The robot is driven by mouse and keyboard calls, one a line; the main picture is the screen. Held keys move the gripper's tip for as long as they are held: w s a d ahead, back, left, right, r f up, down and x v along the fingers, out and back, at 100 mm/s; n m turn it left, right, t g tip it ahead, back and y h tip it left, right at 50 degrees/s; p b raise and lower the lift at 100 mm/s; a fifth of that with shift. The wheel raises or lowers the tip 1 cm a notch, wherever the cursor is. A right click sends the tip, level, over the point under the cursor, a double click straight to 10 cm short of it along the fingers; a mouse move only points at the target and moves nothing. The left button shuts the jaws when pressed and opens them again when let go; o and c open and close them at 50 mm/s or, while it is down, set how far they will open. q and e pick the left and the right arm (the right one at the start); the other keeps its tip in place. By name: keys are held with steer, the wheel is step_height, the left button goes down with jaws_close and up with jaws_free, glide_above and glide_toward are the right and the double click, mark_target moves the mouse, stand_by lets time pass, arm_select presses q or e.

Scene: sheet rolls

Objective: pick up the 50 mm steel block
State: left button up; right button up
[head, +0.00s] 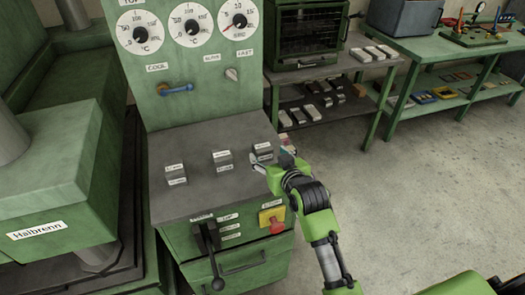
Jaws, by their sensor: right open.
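Three small grey steel blocks with white labels stand on the grey top of the green control console (190,208): a left block (176,174), a middle block (223,160) and a right block (263,152). The labels are too small to read, so I cannot tell which is the 50 mm one. My right gripper (272,161) is open at the console's right edge, close to the right block and partly in front of it. I cannot tell if they touch. My left gripper is out of view.
A gauge panel (190,75) rises behind the console top. A lever (208,240) and a red button (276,226) are on its front. A green press (60,160) stands at left. Racks with metal pieces (375,53) stand behind. Floor at right is clear.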

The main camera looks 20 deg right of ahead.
mark_target(262, 148)
steer(key=shift+f+p+x, duration=0.15)
steer(key=shift+p+x, duration=0.05)
steer(key=shift+x, duration=1.55)
steer(key=shift+f+p+x, duration=0.1)
steer(key=shift+p+x, duration=0.05)
steer(key=shift+x, duration=1.55)
steer(key=shift+s+a, duration=0.1)
steer(key=shift+s, duration=0.05)
jaws_close()
steer(key=shift+r, duration=0.35)
